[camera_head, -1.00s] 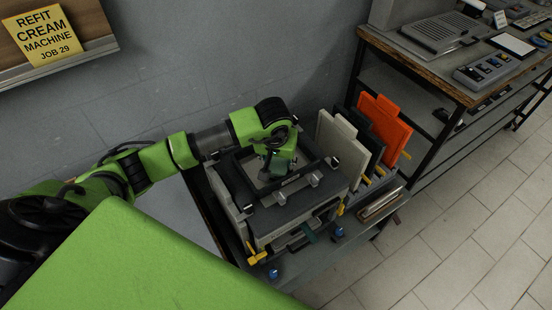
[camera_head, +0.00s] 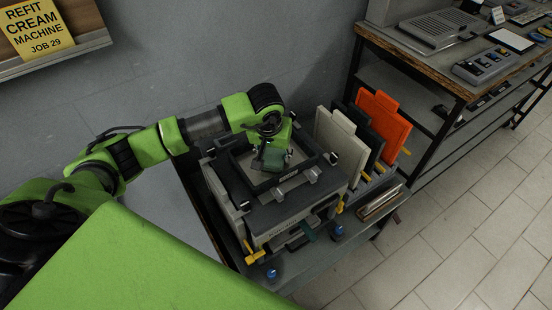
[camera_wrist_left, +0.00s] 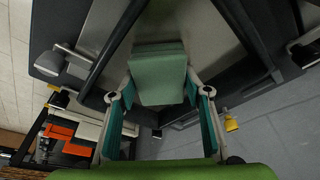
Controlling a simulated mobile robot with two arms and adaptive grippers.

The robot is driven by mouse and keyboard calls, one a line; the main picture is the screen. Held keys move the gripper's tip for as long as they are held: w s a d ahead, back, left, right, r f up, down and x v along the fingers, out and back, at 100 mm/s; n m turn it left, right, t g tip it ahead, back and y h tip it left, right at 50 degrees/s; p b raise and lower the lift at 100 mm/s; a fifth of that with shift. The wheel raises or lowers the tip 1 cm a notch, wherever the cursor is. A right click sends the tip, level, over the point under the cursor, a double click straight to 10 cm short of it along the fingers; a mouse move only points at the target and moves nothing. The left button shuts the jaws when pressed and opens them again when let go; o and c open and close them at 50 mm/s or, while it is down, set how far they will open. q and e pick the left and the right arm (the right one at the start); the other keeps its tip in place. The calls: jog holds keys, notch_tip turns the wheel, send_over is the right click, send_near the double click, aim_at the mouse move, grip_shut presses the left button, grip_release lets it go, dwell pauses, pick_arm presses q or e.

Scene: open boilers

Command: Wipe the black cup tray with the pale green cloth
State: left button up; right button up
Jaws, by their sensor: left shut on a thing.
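The black cup tray (camera_head: 291,181) is a dark raised frame around a grey floor, on top of a boxy grey machine. My left gripper (camera_head: 270,150) is over the tray, pointing down. It is shut on the pale green cloth (camera_head: 273,160), a folded block. In the left wrist view the cloth (camera_wrist_left: 158,75) sits between the two fingers (camera_wrist_left: 158,98), with the tray's dark rim (camera_wrist_left: 245,35) and grey floor beyond it. I cannot tell whether the cloth touches the tray floor. The gripper hides part of the tray's far side. My right gripper is not in view.
White, dark and orange panels (camera_head: 383,122) stand upright right of the machine (camera_head: 300,222). A grey wall is behind. A workbench (camera_head: 418,52) stands at the back right. The tiled floor (camera_head: 470,220) is clear.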

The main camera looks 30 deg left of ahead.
aim_at(272, 154)
pick_arm(q)
jog(key=shift+a, duration=0.25)
jog(key=shift+r, duration=0.3)
notch_tip(272, 154, up, 4)
jog(key=p, duration=0.2)
jog(key=shift+p, duration=0.3)
jog(key=shift+r+p, duration=0.35)
jog(key=shift+r, duration=0.4)
jog(key=shift+r+p, duration=0.8)
jog(key=shift+r, duration=0.75)
